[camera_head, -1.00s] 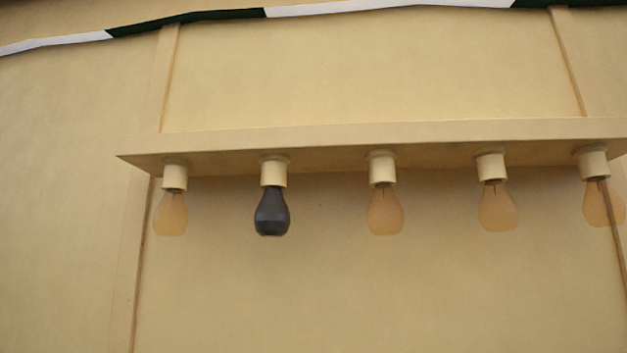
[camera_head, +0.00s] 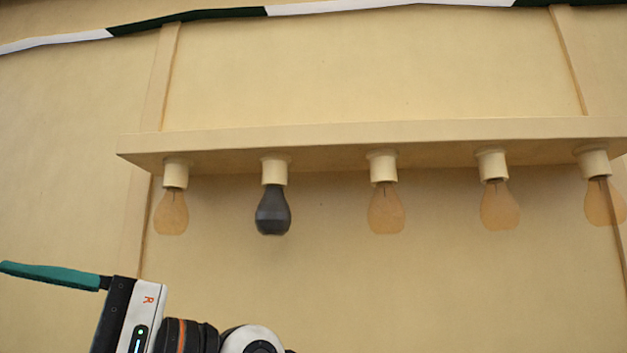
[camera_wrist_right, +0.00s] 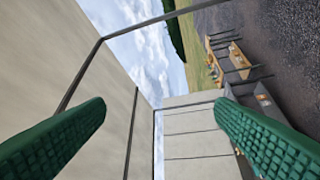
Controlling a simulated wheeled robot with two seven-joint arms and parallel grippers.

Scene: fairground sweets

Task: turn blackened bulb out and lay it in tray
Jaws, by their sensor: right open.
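The blackened bulb (camera_head: 272,211) hangs upright, neck up, in a cream socket (camera_head: 274,171), second from the left in the row. My right gripper (camera_head: 52,275), marked R, is at the lower left of the head view, below and left of the blackened bulb and apart from it. One teal finger shows there, pointing left. In the right wrist view its two green fingers (camera_wrist_right: 160,115) stand wide apart with nothing between them. My left gripper is in neither view. I cannot make out a tray in either view.
Several clear amber bulbs hang in the same row, one left (camera_head: 171,212) of the blackened bulb and others right (camera_head: 386,210). A cream ledge (camera_head: 380,135) runs above them. The wall below is clear. The right wrist view shows tables (camera_wrist_right: 232,62) with small items far off.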

